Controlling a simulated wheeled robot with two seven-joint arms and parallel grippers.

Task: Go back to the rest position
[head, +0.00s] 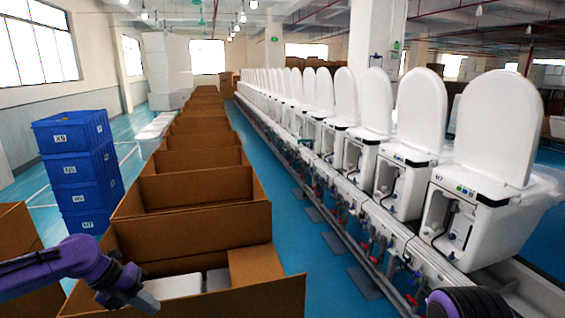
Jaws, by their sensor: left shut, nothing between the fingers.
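My left arm comes in from the lower left, and my left gripper (147,300) is shut and empty. It hangs over the near end of a row of open cardboard boxes. Below and beside it, white pieces (175,287) lie inside the nearest open box (200,240). I cannot tell whether the gripper touches the box. A dark, rounded part of my right arm shows at the bottom right; my right gripper is out of view.
A long line of white toilets with raised lids (487,210) stands on a conveyor frame (385,228) on the right. Blue stacked crates (78,165) stand at left. A strip of blue floor (290,225) lies free between boxes and conveyor.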

